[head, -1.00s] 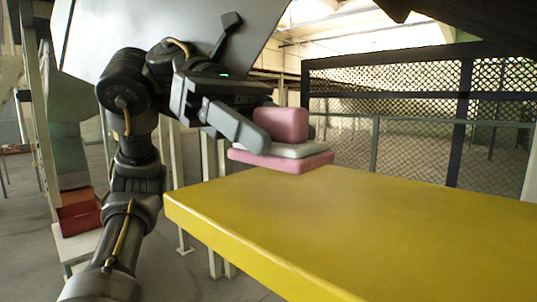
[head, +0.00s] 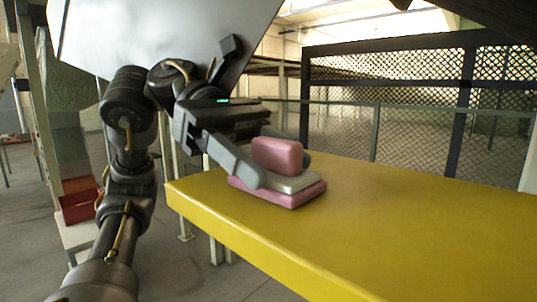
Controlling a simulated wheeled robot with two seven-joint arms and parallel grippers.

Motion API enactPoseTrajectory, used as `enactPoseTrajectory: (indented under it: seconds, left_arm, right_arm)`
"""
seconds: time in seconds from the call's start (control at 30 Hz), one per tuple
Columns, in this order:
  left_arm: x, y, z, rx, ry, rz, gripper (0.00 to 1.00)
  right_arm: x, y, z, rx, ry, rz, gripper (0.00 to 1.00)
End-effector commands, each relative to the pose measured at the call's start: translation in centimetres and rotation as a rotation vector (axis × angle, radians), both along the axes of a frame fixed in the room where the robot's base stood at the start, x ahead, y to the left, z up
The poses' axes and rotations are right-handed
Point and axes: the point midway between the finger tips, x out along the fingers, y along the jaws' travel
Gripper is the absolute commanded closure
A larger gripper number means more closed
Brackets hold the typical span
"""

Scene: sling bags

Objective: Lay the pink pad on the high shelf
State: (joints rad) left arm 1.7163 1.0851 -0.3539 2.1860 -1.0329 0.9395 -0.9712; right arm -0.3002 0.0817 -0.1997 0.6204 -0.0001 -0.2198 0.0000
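The pink pad (head: 293,198) is a flat pink base with a grey layer and an upright pink block (head: 279,155) on top. It lies at or just touching the left end of the yellow shelf top (head: 400,230), close to its far edge; the exact contact underneath is hidden. My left gripper (head: 275,170) comes in from the left, with one finger on each side of the pink block. It appears shut on the block; the far finger is mostly hidden behind it. My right gripper is not in view.
A dark-framed mesh fence (head: 410,110) stands behind the shelf. A red box (head: 79,203) sits on a pale stand at the lower left. A large pale panel (head: 150,35) hangs behind my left arm. The yellow top is clear to the right of the pad.

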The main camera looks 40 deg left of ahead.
Motion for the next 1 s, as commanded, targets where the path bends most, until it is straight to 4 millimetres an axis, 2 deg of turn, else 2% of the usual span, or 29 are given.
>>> enactPoseTrajectory:
  seconds: [0.03, 0.13, 0.47, 0.53, 0.67, 0.8, 1.0]
  left_arm:
    - [0.0, 0.0, 0.0, 0.0, 0.0, 0.0, 0.37]
    - [0.0, 0.0, 0.0, 0.0, 0.0, 0.0, 0.25]
    - [0.0, 0.0, 0.5, 0.0, 0.0, 0.0, 0.25]
    - [0.0, 0.6, 0.6, -0.001, -0.001, 0.002, 0.25]
    - [-0.1, 2.7, 1.4, -0.004, -0.001, 0.005, 0.25]
    - [-0.2, 5.5, 2.8, -0.004, 0.0, 0.004, 0.25]
    - [-0.2, 9.0, 4.6, -0.001, 0.0, 0.003, 0.25]
  right_arm:
    - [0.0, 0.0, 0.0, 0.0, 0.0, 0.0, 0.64]
    - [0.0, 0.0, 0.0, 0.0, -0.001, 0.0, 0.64]
    - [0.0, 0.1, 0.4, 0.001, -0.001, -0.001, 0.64]
    - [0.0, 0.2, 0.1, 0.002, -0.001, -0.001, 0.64]
    - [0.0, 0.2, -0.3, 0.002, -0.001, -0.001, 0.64]
    - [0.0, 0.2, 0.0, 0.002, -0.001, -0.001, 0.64]
    - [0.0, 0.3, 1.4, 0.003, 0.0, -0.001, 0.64]
